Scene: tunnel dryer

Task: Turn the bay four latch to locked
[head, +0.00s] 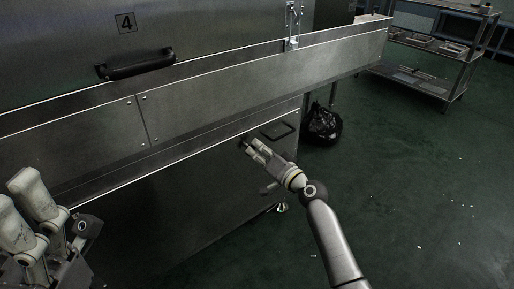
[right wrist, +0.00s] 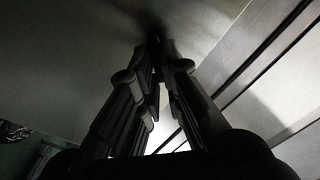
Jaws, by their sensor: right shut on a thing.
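The bay marked 4 is labelled by a plate (head: 126,22) on the steel dryer wall at the upper left in the head view. My right gripper (head: 249,146) is at the lower front panel, below the long steel ledge, shut on a small dark part, apparently the latch. The fingers hide most of it, so its position cannot be told. In the right wrist view the fingers (right wrist: 159,48) close together at a dark shape against the panel. My left gripper (head: 18,190) is at the lower left of the head view; its jaw opening is unclear.
A black handle (head: 140,64) is below the plate. The long ledge (head: 260,78) juts out above my right gripper. A black bag (head: 323,124) and a shelf rack (head: 440,50) stand beyond; the green floor (head: 420,180) is mostly clear.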

